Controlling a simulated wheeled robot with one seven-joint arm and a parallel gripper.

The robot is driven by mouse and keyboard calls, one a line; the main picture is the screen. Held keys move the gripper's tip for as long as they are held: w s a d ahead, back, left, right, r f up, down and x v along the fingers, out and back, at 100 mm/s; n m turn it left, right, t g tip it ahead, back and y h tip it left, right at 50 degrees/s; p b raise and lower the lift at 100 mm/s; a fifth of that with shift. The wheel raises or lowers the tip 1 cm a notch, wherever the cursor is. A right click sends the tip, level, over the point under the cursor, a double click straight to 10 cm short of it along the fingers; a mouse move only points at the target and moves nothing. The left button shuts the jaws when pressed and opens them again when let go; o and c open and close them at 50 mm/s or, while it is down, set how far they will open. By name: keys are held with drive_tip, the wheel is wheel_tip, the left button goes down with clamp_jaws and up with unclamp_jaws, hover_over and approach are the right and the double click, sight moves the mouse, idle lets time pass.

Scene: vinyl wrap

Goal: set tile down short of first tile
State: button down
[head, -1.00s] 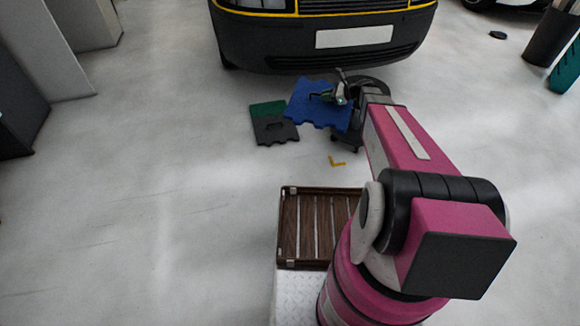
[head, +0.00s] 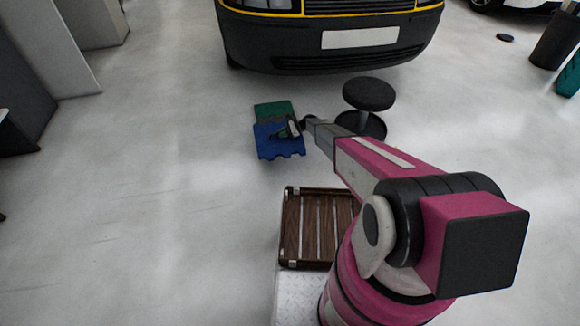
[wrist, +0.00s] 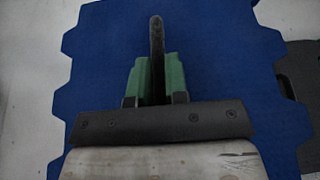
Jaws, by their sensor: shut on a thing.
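A blue tile (head: 267,144) with notched edges is in front of the green tile (head: 272,109) in the head view, and it fills most of the wrist view (wrist: 215,50). My gripper (wrist: 157,78) has green pads shut on an upright dark grip piece at the blue tile's middle. In the head view the gripper (head: 291,130) is over the tile's right part. A dark grey tile (wrist: 298,80) shows at the wrist view's right edge; in the head view the blue tile covers most of it. I cannot tell whether the blue tile touches the floor or the grey tile.
A round black stool (head: 369,94) stands just right of the tiles, near my forearm. A dark vehicle bumper (head: 330,50) is behind. A slatted brown crate (head: 287,228) sits nearer to me. Floor left of the tiles is clear.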

drive_tip(key=shift+a+f, duration=0.25)
drive_tip(key=shift+f, duration=0.25)
drive_tip(key=s+d+f, duration=0.4)
drive_tip(key=s+d, duration=0.1)
drive_tip(key=s+d+f, duration=0.2)
drive_tip(key=s+f, duration=0.1)
drive_tip(key=shift+s+d, duration=0.15)
drive_tip(key=shift+d, duration=0.15)
drive_tip(key=shift+f, duration=2.05)
drive_tip(key=c, duration=1.1)
unclamp_jaws()
